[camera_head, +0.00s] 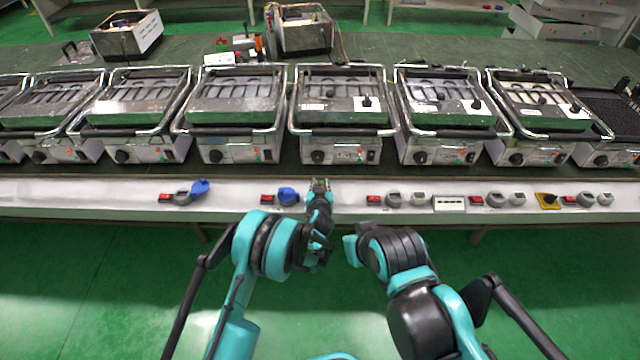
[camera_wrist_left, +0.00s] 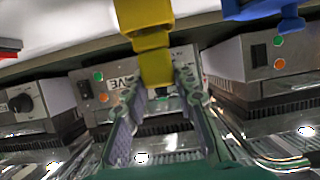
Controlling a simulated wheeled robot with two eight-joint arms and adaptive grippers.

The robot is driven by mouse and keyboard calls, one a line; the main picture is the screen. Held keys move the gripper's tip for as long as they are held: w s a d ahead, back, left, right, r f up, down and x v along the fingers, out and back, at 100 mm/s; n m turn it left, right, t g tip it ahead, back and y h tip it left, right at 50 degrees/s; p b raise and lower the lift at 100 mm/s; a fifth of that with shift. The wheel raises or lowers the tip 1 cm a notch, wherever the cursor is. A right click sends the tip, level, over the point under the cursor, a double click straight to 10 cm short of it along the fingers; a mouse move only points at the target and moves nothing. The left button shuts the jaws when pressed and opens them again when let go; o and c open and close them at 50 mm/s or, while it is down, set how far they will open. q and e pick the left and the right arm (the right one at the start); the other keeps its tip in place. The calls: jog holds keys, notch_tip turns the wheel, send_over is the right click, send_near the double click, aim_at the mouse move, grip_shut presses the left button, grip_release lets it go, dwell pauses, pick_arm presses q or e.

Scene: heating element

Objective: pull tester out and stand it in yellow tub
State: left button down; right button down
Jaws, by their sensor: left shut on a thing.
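My left gripper (camera_head: 320,187) reaches over the white front ledge, in front of the middle grill. In the left wrist view its two fingers (camera_wrist_left: 155,90) are closed on the narrow end of a yellow piece (camera_wrist_left: 153,28), which I take for the tester. The piece widens away from the fingertips and runs out of the picture; in the head view the gripper hides it. A small yellow holder with a dark middle (camera_head: 546,201), which may be the yellow tub, stands on the ledge at the right. My right arm is folded at the centre; its gripper cannot be made out.
A row of grills (camera_head: 343,115) stands behind the ledge (camera_head: 110,195). Blue-topped pieces (camera_head: 288,195) are left of my left gripper; a red switch (camera_head: 373,199) and grey knobs (camera_head: 393,200) are right of it.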

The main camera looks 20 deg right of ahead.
pick_arm(q)
jog(key=shift+f, duration=1.05)
jog(key=c, duration=1.1)
grip_release()
jog(key=shift+c, duration=0.2)
jog(key=shift+s, duration=0.1)
jog(key=v, duration=0.7)
jog(key=shift+s, duration=0.2)
jog(key=shift+r, duration=0.1)
